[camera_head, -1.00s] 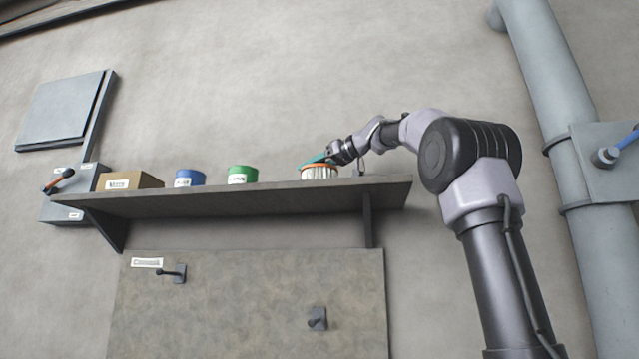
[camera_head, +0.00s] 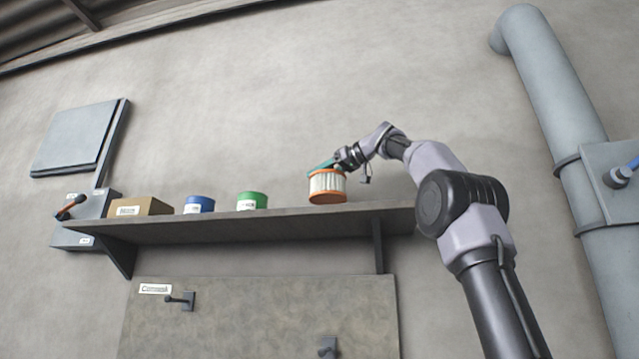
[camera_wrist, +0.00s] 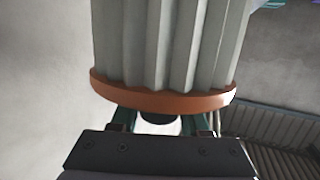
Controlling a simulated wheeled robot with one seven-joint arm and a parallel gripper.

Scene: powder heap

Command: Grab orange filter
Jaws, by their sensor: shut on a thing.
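The orange filter (camera_head: 327,187) is a pleated white cylinder with orange rims at top and bottom. In the head view it is upright, a little above the right part of the shelf. My gripper (camera_head: 321,166) is shut on it at its upper end. In the wrist view the filter's grey-white pleats (camera_wrist: 170,40) and one orange rim fill the upper middle. The green fingers of my gripper (camera_wrist: 163,120) reach to that rim, and their tips are hidden behind it.
The shelf (camera_head: 300,223) also holds a green container (camera_head: 252,201), a blue container (camera_head: 199,205) and a cardboard box (camera_head: 140,207) toward its left. A panel with hooks (camera_head: 260,310) is below. A thick pipe (camera_head: 560,110) runs down the wall at right.

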